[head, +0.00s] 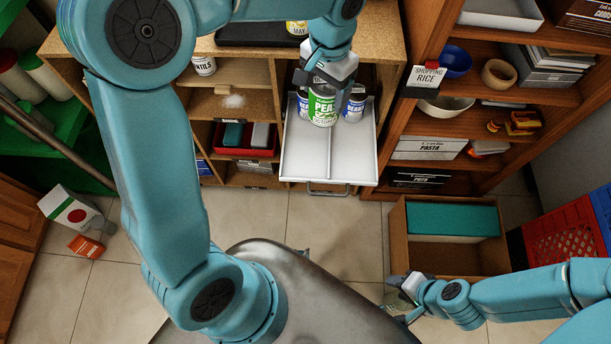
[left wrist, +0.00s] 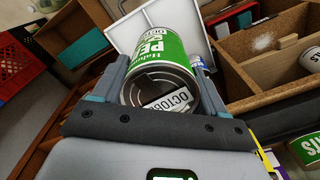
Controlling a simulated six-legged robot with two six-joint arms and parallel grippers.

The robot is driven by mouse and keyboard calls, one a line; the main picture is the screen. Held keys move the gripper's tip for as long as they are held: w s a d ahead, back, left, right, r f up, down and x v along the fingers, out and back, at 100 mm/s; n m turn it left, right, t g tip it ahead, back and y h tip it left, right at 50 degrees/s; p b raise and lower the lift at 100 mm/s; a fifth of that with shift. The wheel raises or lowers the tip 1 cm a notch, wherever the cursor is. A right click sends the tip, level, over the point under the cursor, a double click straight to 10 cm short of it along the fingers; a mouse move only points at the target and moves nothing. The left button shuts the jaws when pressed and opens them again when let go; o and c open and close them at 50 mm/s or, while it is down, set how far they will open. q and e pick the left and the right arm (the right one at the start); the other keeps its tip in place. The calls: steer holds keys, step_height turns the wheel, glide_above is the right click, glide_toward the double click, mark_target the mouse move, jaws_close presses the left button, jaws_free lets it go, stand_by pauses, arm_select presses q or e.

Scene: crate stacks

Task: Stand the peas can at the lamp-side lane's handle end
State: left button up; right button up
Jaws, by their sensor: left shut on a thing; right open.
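My left gripper (head: 325,82) is shut on the green-and-white peas can (head: 322,108) above the drawer. In the left wrist view the peas can (left wrist: 167,50) sits between the fingers, its end marked OCTOBER facing the camera. The pulled-out white drawer (head: 303,163) has a divider (head: 330,155) making two lanes, with its handle (head: 328,191) at the near edge. Blue-labelled cans stand at the back, one left (head: 303,103) and one right (head: 354,106). The near part of both lanes is bare. No lamp shows. My right gripper (head: 402,297) is open, low at the right.
A wooden cabinet (head: 235,77) with a lentils can (head: 204,66) and a red tray (head: 245,150) is left of the drawer. A shelf unit (head: 425,45) with bowls and boxes stands right. A cardboard box (head: 398,235) is on the floor, and the floor before the drawer is clear.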

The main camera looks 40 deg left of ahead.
arm_select(q)
steer(key=shift+m, duration=0.6)
steer(key=a+f+b, duration=0.1)
steer(key=f+b, duration=0.3)
steer(key=f, duration=0.4)
steer(key=s+a+f+b, duration=0.1)
steer(key=f+b, duration=0.3)
steer(key=f, duration=0.3)
steer(key=s+a+f+b, duration=0.1)
steer(key=f+b, duration=0.3)
steer(key=f, duration=0.4)
steer(key=shift+s+a+f, duration=0.15)
steer(key=shift+a+f, duration=0.2)
steer(key=shift+r, duration=0.1)
arm_select(e)
step_height(320, 180, down, 15)
steer(key=shift+r, duration=0.15)
steer(key=shift+w, duration=0.1)
arm_select(q)
steer(key=shift+f, duration=0.2)
steer(key=o, duration=1.4)
steer(key=shift+r, duration=0.1)
